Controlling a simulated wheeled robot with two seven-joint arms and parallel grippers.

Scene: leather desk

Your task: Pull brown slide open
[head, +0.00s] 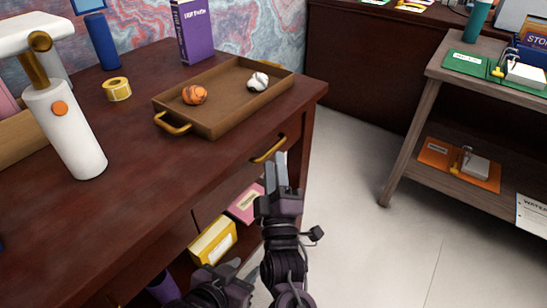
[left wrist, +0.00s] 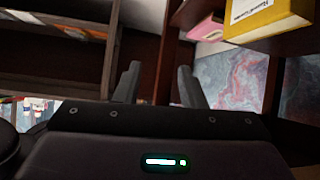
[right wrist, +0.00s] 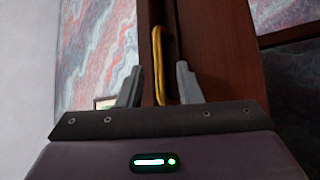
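The brown slide (head: 232,178) is a dark reddish-brown drawer under the desk top, and its front looks flush with the desk. Its gold bar handle (head: 268,149) is near the desk's right corner. My right gripper (head: 279,170) is just below the handle in the head view. In the right wrist view its fingers (right wrist: 157,82) are apart, with the gold handle (right wrist: 158,60) ahead between them; contact cannot be told. My left gripper (head: 232,266) is low in front of the desk, near the lower shelf. In the left wrist view its fingers (left wrist: 158,75) are apart and empty.
A yellow binder (head: 212,242) and pink box (head: 245,203) sit below. Open floor (head: 345,210) lies right.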

